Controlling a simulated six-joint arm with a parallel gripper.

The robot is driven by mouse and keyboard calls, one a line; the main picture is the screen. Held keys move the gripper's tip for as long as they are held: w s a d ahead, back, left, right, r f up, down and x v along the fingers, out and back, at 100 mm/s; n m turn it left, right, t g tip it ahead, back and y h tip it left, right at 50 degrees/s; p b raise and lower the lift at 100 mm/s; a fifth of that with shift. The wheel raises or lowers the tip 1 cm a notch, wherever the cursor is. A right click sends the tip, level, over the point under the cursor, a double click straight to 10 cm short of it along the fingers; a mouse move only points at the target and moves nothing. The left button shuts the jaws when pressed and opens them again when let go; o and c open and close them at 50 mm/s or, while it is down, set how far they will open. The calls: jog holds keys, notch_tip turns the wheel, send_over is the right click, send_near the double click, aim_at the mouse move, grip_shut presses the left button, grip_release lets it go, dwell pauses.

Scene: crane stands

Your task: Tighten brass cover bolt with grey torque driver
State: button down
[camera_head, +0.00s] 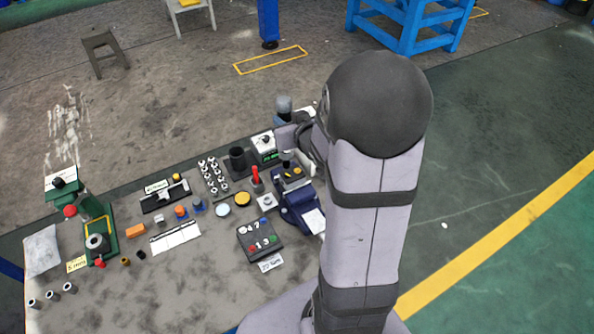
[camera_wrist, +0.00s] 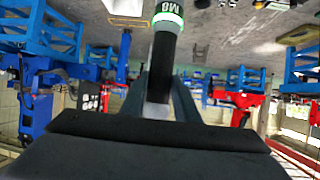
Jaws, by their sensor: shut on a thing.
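My gripper (camera_head: 292,136) is in the back right of the bench, partly hidden by my own arm in the head view. In the wrist view its fingers (camera_wrist: 160,88) are shut on a dark grey cylindrical tool (camera_wrist: 164,45), which has a white-lettered band and a green ring; it appears to be the grey torque driver. A grey cylinder top (camera_head: 284,103) shows above the gripper in the head view. Below the gripper, a blue vise (camera_head: 297,207) holds a dark block with yellow-brass parts (camera_head: 292,173). The brass cover bolt cannot be made out singly, nor whether the tool touches it.
A red-handled tool (camera_head: 256,179) stands upright left of the vise. A dark button panel (camera_head: 262,240), a brass disc (camera_head: 242,198), a rack of small sockets (camera_head: 213,176) and a green-screened box (camera_head: 265,147) crowd nearby. The bench front left (camera_head: 170,295) is mostly clear.

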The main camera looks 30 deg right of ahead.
jog(key=shift+w+r, duration=0.1)
jog(key=shift+r, duration=0.15)
jog(key=d+r+p, duration=0.1)
jog(key=d+p, duration=0.1)
jog(key=d+r+p, duration=0.1)
jog(key=d, duration=0.1)
jog(key=shift+r, duration=0.35)
dwell(0.3)
jog(key=shift+f+b, duration=2.45)
jog(key=shift+f, duration=0.4)
jog(key=shift+a+m+h+b, duration=0.1)
jog(key=shift+m+h+b, duration=0.75)
jog(key=shift+b, duration=0.8)
jog(key=shift+f+b, duration=0.85)
jog(key=shift+f, duration=0.15)
dwell(1.2)
